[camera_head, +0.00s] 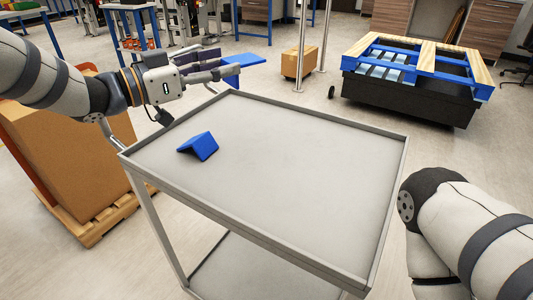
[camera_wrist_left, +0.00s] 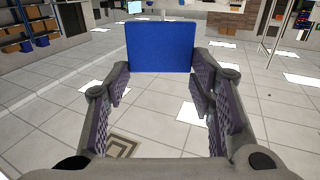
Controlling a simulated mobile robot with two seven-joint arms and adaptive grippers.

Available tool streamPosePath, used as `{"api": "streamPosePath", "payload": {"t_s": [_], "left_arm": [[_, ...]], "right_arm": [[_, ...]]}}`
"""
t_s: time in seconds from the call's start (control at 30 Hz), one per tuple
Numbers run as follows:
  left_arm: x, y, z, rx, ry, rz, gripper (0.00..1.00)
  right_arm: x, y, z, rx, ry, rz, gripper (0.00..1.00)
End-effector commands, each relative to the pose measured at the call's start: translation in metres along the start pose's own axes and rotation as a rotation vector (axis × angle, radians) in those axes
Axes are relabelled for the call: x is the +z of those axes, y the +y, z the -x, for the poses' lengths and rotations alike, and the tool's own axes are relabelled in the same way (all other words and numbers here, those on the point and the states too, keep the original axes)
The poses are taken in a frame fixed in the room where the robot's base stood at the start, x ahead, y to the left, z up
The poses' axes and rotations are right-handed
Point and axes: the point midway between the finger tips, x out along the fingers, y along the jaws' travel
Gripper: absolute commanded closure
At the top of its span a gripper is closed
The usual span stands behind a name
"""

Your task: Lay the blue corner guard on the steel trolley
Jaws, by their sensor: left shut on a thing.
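My left gripper (camera_head: 228,73) is shut on a blue corner guard (camera_head: 245,61) and holds it above and beyond the far left edge of the steel trolley (camera_head: 290,150). In the left wrist view this guard (camera_wrist_left: 160,46) shows as a flat blue face between the tips of my left gripper (camera_wrist_left: 161,72). A second blue corner guard (camera_head: 199,146) lies on the left part of the trolley top, ridge up. My right arm shows at the lower right, but its gripper is out of view.
The trolley top has a raised rim and is clear in the middle and right. A big cardboard box (camera_head: 70,150) on a wooden pallet (camera_head: 92,225) stands left of the trolley. A black platform with a blue and wooden pallet (camera_head: 430,60) and a small box (camera_head: 298,63) stand behind.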

Motion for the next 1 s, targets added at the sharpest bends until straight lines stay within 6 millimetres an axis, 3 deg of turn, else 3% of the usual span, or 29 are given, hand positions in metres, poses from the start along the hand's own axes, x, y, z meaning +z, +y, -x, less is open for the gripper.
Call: {"api": "streamPosePath", "payload": {"t_s": [0.07,0.27,0.4,0.67,0.8,1.0], "left_arm": [[-0.001,0.020,0.004,0.002,0.000,0.001,0.72],[0.026,0.085,0.017,0.003,0.001,-0.003,0.72],[0.067,0.110,0.021,0.003,-0.003,0.003,0.72],[0.095,0.131,0.025,0.002,-0.003,0.000,0.72],[0.126,0.132,0.025,0.000,-0.005,0.004,0.72],[0.125,0.132,0.025,0.000,0.000,-0.003,0.72]], "right_arm": [[-0.004,0.000,0.011,-0.001,0.026,0.000,0.60],[-0.013,-0.001,0.034,-0.004,0.082,-0.001,0.60],[-0.013,-0.001,0.032,-0.004,0.079,-0.001,0.60],[-0.013,-0.001,0.032,-0.004,0.079,-0.001,0.60],[-0.009,-0.001,0.024,-0.003,0.057,-0.001,0.60],[-0.009,-0.001,0.025,-0.003,0.059,-0.001,0.60]]}}
